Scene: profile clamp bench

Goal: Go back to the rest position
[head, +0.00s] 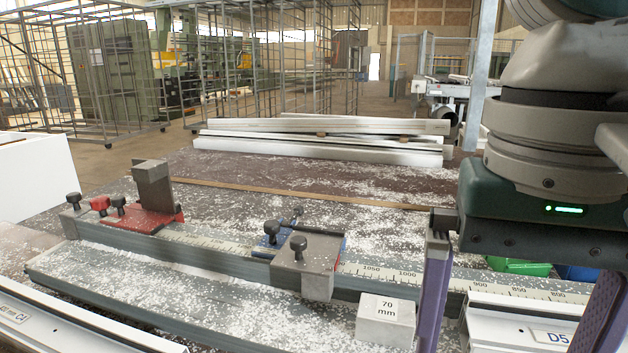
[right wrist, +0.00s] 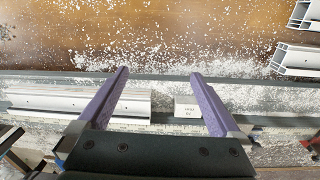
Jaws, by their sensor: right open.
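My right gripper (head: 507,335) hangs at the right of the head view, with its two purple fingers spread wide. In the right wrist view the right gripper (right wrist: 159,74) is open, with nothing held between the fingertips. The light grey 70 mm block (head: 387,318) stands at the bench's near side, left of the gripper in the head view. The block (right wrist: 186,107) also shows in the right wrist view, beside one finger. A white profile labelled D5 (head: 500,318) lies below the gripper, partly hidden by the fingers. My left gripper is not in view.
A scale rail (head: 225,246) carries a red clamp (head: 145,217) at left and a grey block with black knobs (head: 308,262) beside a blue clamp. White profiles (head: 320,150) are stacked behind. Green and blue bins (head: 518,266) sit behind the rail. White chips litter the bench.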

